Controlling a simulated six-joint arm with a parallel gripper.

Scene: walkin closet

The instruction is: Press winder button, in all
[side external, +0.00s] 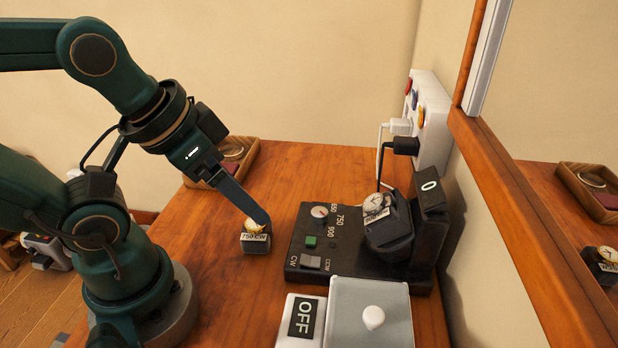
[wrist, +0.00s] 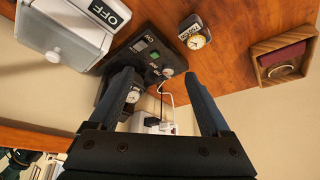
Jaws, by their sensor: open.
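The black watch winder (side external: 345,262) stands on the wooden table, with a green button (side external: 310,241), a dial (side external: 320,212) marked 650, 750 and 900, and a grey CW/CCW rocker (side external: 311,262). A tagged watch (side external: 375,206) sits in its tilted holder, beside a display (side external: 430,187) reading 0. My gripper (side external: 262,222) is left of the winder, above a second watch (side external: 257,228) on a small stand tagged 750 CW. In the wrist view my gripper (wrist: 157,80) has its fingers apart and nothing between them; the green button (wrist: 154,55) shows beyond them.
A power strip (side external: 430,115) with plugs and cables is at the wall. A wooden tray (side external: 240,155) is at the back left. A mirror is on the right.

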